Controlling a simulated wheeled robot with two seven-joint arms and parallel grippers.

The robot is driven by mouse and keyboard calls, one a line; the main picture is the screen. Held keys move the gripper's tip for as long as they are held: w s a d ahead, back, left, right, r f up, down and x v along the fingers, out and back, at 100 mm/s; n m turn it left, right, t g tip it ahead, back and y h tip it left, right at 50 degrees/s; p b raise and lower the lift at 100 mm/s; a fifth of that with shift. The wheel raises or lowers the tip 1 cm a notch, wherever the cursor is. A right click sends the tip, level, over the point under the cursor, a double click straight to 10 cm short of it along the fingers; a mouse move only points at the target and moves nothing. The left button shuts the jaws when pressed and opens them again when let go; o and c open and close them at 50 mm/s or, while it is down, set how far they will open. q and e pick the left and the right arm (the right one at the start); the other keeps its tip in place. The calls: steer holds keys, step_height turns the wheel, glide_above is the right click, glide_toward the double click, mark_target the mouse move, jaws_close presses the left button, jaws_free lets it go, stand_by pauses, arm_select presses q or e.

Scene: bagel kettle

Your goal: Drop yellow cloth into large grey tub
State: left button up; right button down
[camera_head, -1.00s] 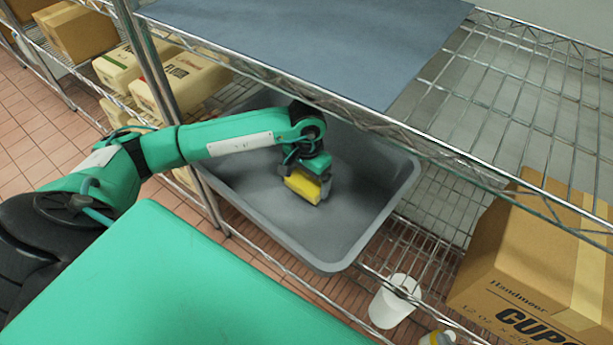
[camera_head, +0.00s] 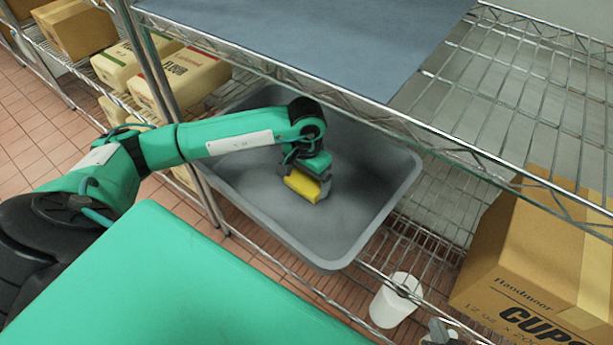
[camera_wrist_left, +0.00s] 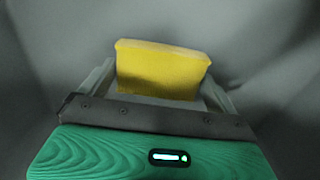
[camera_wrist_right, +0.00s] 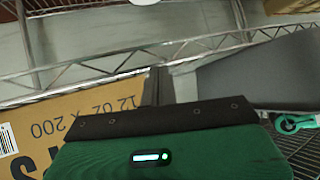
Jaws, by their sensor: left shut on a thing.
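The yellow cloth (camera_head: 304,186) is a small block-like piece held inside the large grey tub (camera_head: 375,215). My left gripper (camera_head: 308,180) reaches into the tub from the left and is shut on the cloth. In the left wrist view the cloth (camera_wrist_left: 162,70) sits upright between the two fingers, with grey tub surface around it. I cannot tell whether the cloth touches the tub floor. My right gripper shows in the right wrist view (camera_wrist_right: 158,85) with its fingers together and nothing seen between them.
The tub stands on a wire shelf, under an upper shelf with a grey sheet (camera_head: 310,35). A white cup (camera_head: 396,300) and a cardboard cups box (camera_head: 530,265) are right of it. Flour bags (camera_head: 180,82) lie at the back left.

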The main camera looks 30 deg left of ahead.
mark_target(307, 180)
arm_select(q)
steer(key=o, duration=0.6)
arm_select(e)
steer(key=shift+s+a, duration=0.15)
steer(key=shift+a, duration=0.05)
arm_select(q)
steer(key=shift+r, duration=0.15)
steer(key=shift+r+p, duration=0.1)
steer(key=shift+p, duration=0.25)
steer(key=shift+r, duration=0.2)
steer(key=shift+r+p, duration=0.55)
steer(key=shift+r, duration=0.15)
step_height(307, 180, up, 6)
steer(key=shift+r, duration=0.2)
arm_select(e)
steer(key=d+g, duration=0.1)
steer(key=s+d+h, duration=0.1)
steer(key=d, duration=0.1)
steer(key=d+g, duration=0.1)
steer(key=shift+s+d+r+g+h, duration=0.2)
steer(key=shift+s+g+h, duration=0.1)
steer(key=shift+h, duration=0.1)
